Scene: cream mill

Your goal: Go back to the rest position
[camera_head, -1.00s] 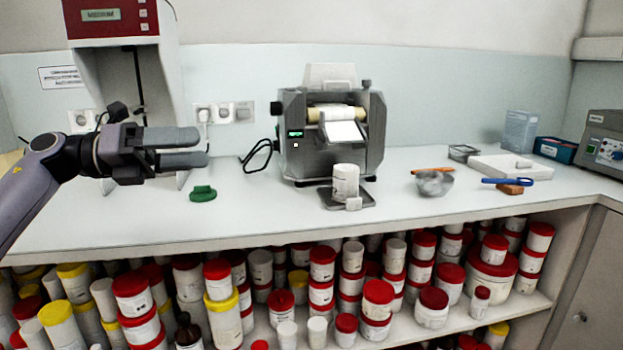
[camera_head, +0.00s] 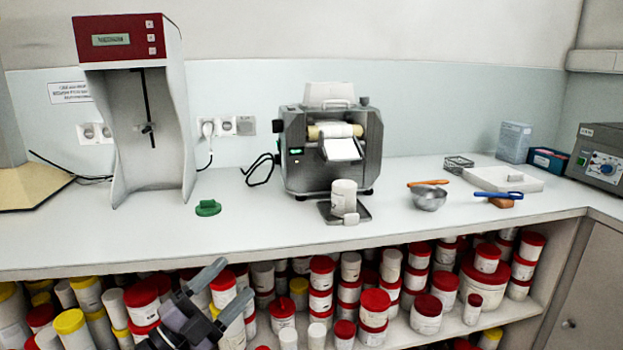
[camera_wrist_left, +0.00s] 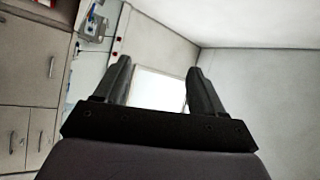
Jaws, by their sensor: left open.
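My left gripper (camera_head: 222,290) is low in the head view, in front of the shelf of jars below the counter. Its two fingers are apart with nothing between them. The left wrist view also shows the gripper (camera_wrist_left: 160,75) open and empty, facing a pale wall and a bright panel. My right gripper is in neither view.
The counter (camera_head: 130,235) holds a roller mill (camera_head: 333,150), a white jar (camera_head: 343,197), a green lid (camera_head: 208,208), a metal bowl (camera_head: 429,198) and a mixer stand with a red display (camera_head: 125,40). Red- and yellow-lidded jars (camera_head: 373,308) fill the shelf below.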

